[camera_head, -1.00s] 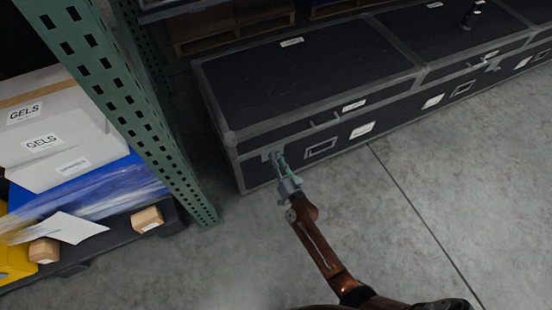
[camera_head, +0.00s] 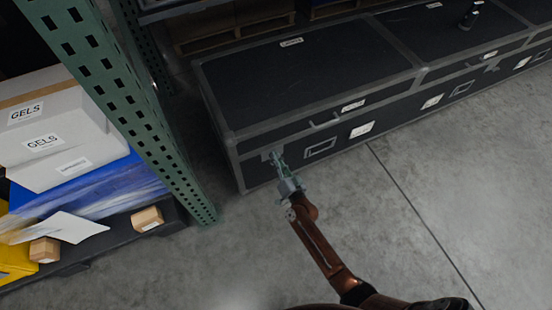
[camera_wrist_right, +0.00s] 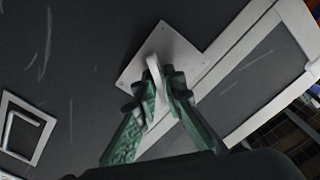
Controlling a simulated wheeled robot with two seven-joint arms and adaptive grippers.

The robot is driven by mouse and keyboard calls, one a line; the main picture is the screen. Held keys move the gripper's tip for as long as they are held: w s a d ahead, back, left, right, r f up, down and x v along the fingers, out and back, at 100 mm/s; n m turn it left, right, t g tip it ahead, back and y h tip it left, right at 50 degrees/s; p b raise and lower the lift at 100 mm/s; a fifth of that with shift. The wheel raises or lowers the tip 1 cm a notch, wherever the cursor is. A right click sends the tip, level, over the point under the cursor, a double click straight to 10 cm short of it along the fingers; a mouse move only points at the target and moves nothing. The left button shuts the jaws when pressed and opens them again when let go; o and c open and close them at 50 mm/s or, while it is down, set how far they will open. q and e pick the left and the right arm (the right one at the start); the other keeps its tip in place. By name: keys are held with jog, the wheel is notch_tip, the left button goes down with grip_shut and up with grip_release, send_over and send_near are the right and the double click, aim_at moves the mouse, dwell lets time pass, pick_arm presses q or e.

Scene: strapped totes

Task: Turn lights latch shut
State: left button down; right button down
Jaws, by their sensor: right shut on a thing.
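A long black case (camera_head: 305,80) with grey metal edging stands on the floor; the label on its lid is too small to read surely. Its latch has a pale square plate (camera_wrist_right: 177,47) on the front face near the left end, with a light turn piece (camera_wrist_right: 154,72) standing out from it. My right gripper (camera_head: 277,158) is at this latch. In the right wrist view its green fingers (camera_wrist_right: 158,88) are shut on the turn piece, one on each side. In the head view the gripper mostly hides the latch. My left gripper is not in view.
A green rack upright (camera_head: 150,120) stands close to the left of the case. Left of it are boxes marked GELS (camera_head: 50,125) on a dark pallet. The concrete floor (camera_head: 350,215) in front is clear.

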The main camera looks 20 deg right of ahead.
jog(key=m, duration=0.2)
jog(key=shift+m, duration=0.4)
jog(key=m, duration=0.3)
jog(key=shift+d+f+m, duration=0.1)
jog(key=shift+f+m, duration=0.05)
jog(key=shift+m, duration=0.15)
jog(key=shift+f+m, duration=0.15)
jog(key=shift+m, duration=1.85)
jog(key=c, duration=2.1)
grip_release()
jog(key=s, duration=1.2)
jog(key=shift+d, duration=0.15)
